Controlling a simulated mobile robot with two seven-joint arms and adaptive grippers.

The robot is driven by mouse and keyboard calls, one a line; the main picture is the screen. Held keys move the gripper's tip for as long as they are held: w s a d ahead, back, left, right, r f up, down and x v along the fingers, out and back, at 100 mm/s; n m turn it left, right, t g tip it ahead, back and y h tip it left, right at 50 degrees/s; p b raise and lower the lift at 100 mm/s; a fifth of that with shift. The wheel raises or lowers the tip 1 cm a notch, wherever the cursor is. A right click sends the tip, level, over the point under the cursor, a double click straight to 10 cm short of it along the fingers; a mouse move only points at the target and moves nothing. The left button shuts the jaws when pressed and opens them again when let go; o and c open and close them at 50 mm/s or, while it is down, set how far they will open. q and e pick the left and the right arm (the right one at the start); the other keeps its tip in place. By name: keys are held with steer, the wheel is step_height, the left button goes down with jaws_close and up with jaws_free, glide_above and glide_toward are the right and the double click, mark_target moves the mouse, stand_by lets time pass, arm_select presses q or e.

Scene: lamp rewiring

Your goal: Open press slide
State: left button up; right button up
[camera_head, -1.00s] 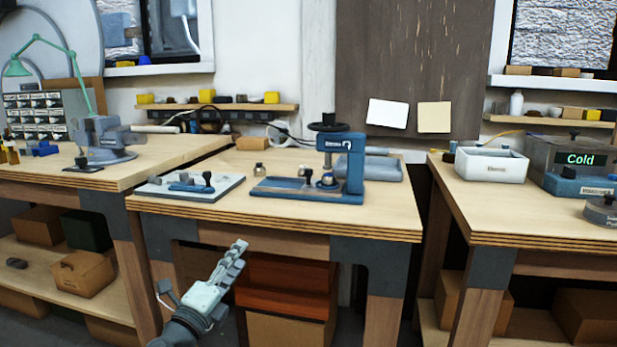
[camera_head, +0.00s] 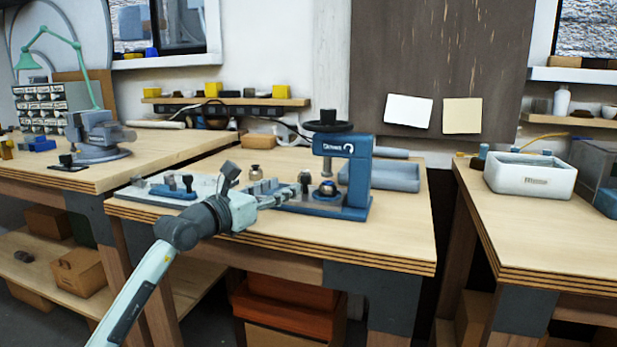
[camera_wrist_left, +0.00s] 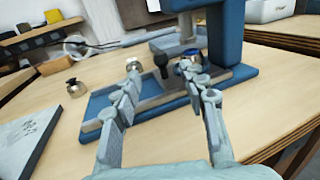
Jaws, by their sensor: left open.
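The blue press (camera_head: 357,185) with a black handwheel stands on the middle bench; its column and base show in the left wrist view (camera_wrist_left: 226,38). The slide's dark knob (camera_head: 305,179) stands upright on the base, left of a round metal piece (camera_head: 327,187) under the ram. In the left wrist view the knob (camera_wrist_left: 160,60) and the metal piece (camera_wrist_left: 189,66) appear beyond and between my fingertips. My left gripper (camera_head: 284,196) is open and empty, low over the press's front left; in the wrist view its fingers (camera_wrist_left: 172,82) are spread. No contact with the knob is clear. My right gripper is not in view.
A small metal fitting (camera_head: 257,171) stands left of the press. A grey board with blue parts (camera_head: 150,193) lies at the bench's left. The bench's front right (camera_head: 390,235) is clear.

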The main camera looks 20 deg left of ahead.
mark_target(302, 179)
arm_select(q)
steer(key=x, duration=0.6)
steer(key=shift+r+p, duration=0.1)
steer(key=shift+p, duration=0.25)
steer(key=shift+w+d, duration=0.1)
steer(key=shift+w, duration=0.35)
jaws_close()
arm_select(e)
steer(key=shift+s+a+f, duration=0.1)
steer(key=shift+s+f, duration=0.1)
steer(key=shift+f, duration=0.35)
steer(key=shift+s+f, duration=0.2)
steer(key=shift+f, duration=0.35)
